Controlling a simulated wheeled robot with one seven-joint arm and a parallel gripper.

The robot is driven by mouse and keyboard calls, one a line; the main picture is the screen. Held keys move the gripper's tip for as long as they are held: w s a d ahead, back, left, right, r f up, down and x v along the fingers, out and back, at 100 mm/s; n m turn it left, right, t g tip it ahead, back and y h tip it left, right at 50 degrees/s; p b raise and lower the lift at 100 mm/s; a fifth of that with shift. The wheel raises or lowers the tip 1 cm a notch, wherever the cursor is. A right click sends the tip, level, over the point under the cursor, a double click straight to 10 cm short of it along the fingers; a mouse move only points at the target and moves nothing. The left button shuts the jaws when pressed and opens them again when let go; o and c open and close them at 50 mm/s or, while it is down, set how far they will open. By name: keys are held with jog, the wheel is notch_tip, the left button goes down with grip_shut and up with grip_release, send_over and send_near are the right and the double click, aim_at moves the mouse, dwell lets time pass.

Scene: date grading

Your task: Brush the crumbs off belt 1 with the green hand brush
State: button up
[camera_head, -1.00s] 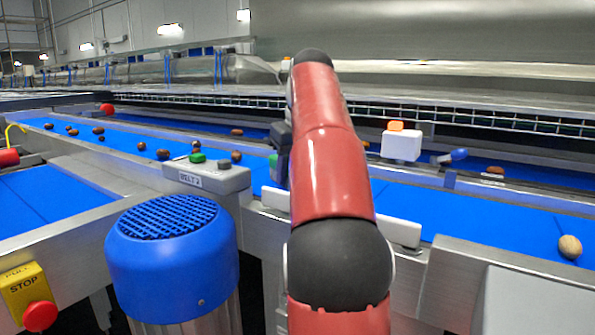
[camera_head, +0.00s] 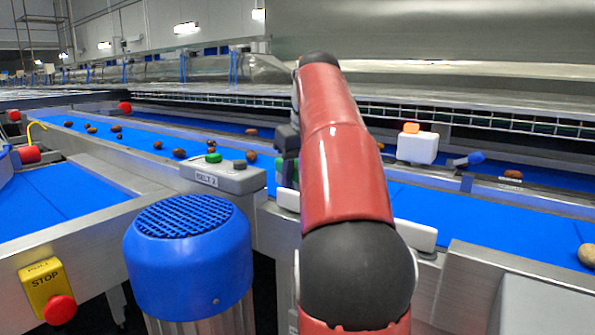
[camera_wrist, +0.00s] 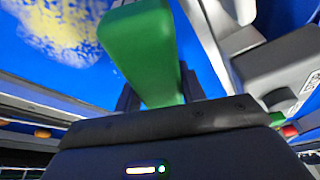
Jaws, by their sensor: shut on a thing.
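My gripper (camera_wrist: 160,92) is shut on the green hand brush (camera_wrist: 138,45), whose smooth green body fills the middle of the wrist view. The bristles are not clear there. A blue belt (camera_wrist: 30,75) lies below, with a yellowish patch of crumbs (camera_wrist: 65,30) at upper left, apart from the brush in the picture. In the head view my red arm reaches over the blue belt (camera_head: 470,215) and hides most of the gripper and the crumbs. A control box (camera_head: 225,176) beside this belt is labelled BELT 2; I see no belt 1 label.
Several brown dates (camera_head: 180,153) lie on the belt at left, and a pale one (camera_head: 587,255) at far right. A blue motor (camera_head: 188,255) and a yellow stop box (camera_head: 47,290) stand in front. A white sensor box (camera_head: 417,148) stands beyond the belt.

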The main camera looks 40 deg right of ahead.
jog(key=shift+w+d+r+p, duration=0.15)
jog(key=shift+w+d+p, duration=0.1)
jog(key=shift+d+p, duration=0.45)
jog(key=shift+w+d+f, duration=0.1)
jog(key=shift+w+d, duration=0.1)
jog(key=shift+d, duration=0.35)
jog(key=shift+w+d+f, duration=0.1)
jog(key=shift+w+d, duration=0.05)
jog(key=shift+d, duration=0.35)
jog(key=shift+w+d+f, duration=0.1)
jog(key=shift+w+d, duration=0.1)
jog(key=shift+d, duration=0.5)
jog(key=shift+w+d, duration=0.25)
jog(key=shift+d, duration=0.45)
jog(key=shift+w+d+f, duration=0.1)
jog(key=shift+w+d, duration=0.1)
jog(key=shift+d, duration=0.5)
jog(key=shift+w+d+r, duration=0.2)
jog(key=shift+w+d, duration=0.1)
jog(key=shift+d, duration=0.45)
jog(key=shift+a, duration=0.1)
